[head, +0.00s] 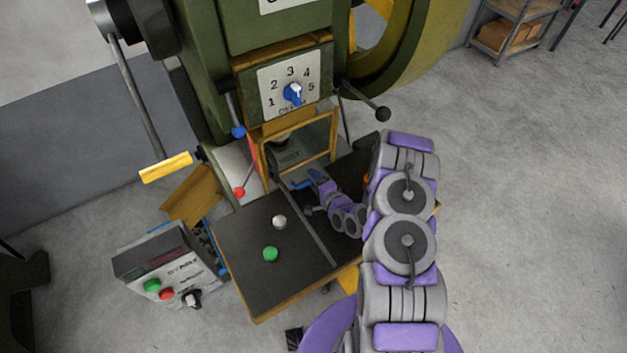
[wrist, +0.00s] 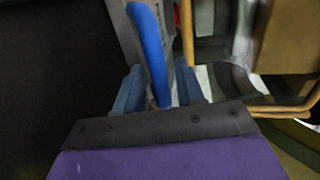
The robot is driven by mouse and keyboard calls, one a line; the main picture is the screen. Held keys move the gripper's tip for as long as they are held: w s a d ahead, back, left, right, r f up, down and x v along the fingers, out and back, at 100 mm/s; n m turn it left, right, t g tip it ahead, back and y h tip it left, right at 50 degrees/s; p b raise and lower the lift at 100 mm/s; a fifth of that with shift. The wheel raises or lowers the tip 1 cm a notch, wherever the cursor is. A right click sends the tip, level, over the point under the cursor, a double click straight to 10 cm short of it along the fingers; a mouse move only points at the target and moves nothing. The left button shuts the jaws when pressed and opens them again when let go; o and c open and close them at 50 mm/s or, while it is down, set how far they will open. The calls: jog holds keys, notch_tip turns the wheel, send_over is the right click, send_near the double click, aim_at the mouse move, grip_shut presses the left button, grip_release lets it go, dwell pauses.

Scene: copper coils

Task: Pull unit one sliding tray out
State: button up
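A blue handle (wrist: 148,45) runs between the two blue-grey fingers of my gripper (wrist: 158,82) in the wrist view. The fingers are apart, with a small gap visible on each side of the handle. In the head view the blue handle (head: 301,185) shows small, beside my gripper (head: 310,186), near the wooden-framed guard. A grey metal strip (wrist: 124,35) lies by the handle, and a long grey rail (head: 312,238) crosses the dark table (head: 240,240). I cannot tell which part is the tray body; my arm hides the table's right side.
The green press has a numbered dial (head: 292,93) above an open yellow-framed guard (head: 262,155). A green button (head: 270,254) and a white button (head: 280,222) sit on the table. A control box (head: 160,262) stands left.

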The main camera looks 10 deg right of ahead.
jog(key=shift+d, duration=0.2)
jog(key=shift+c, duration=0.9)
jog(key=shift+a, duration=0.3)
grip_shut()
jog(key=shift+s+d+f, duration=0.1)
jog(key=shift+s+f, duration=0.05)
jog(key=shift+s, duration=0.05)
